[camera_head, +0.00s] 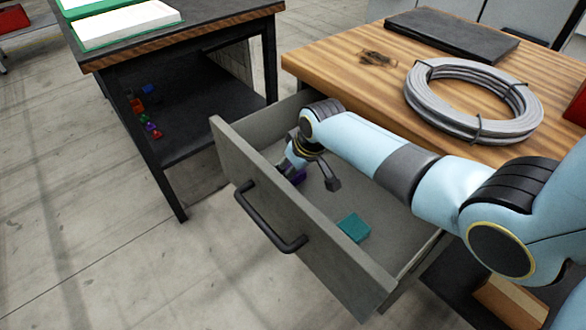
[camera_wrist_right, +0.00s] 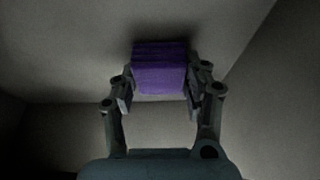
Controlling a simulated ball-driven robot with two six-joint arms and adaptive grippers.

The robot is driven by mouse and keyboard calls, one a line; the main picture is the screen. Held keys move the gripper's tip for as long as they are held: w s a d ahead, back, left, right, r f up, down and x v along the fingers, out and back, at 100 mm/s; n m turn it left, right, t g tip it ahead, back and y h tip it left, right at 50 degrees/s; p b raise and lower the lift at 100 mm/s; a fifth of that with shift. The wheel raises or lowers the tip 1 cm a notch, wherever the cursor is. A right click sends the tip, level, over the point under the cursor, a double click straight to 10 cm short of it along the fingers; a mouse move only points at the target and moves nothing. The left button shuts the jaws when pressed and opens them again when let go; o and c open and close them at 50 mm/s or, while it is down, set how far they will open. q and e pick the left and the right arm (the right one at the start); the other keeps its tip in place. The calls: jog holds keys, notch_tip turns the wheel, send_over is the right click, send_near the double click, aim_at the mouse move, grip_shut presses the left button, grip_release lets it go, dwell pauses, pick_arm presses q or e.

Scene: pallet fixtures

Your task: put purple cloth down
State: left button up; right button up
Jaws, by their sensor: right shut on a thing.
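The purple cloth (camera_wrist_right: 159,70) is a small folded block between the fingers of my right gripper (camera_wrist_right: 160,95) in the right wrist view. The gripper is shut on it, inside the grey drawer. In the head view my right gripper (camera_head: 312,175) reaches down into the open drawer (camera_head: 285,225), and a bit of the purple cloth (camera_head: 297,177) shows beside its fingers. Most of the cloth is hidden there by the gripper. I cannot tell whether the cloth touches the drawer floor. My left gripper is not in view.
A teal folded cloth (camera_head: 354,227) lies in the drawer near its front panel. The drawer has a dark handle (camera_head: 268,222). A coil of grey cable (camera_head: 473,100) and a black flat case (camera_head: 452,35) lie on the wooden tabletop. A dark table (camera_head: 165,45) stands at left.

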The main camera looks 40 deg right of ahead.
jog(key=shift+f, duration=0.15)
jog(key=shift+s+f+b, duration=0.1)
jog(key=shift+f+b, duration=0.2)
jog(key=shift+f, duration=0.05)
jog(key=o, duration=0.9)
jog(key=shift+s+f, duration=0.1)
jog(key=shift+o, duration=1.1)
jog(key=shift+f, duration=0.15)
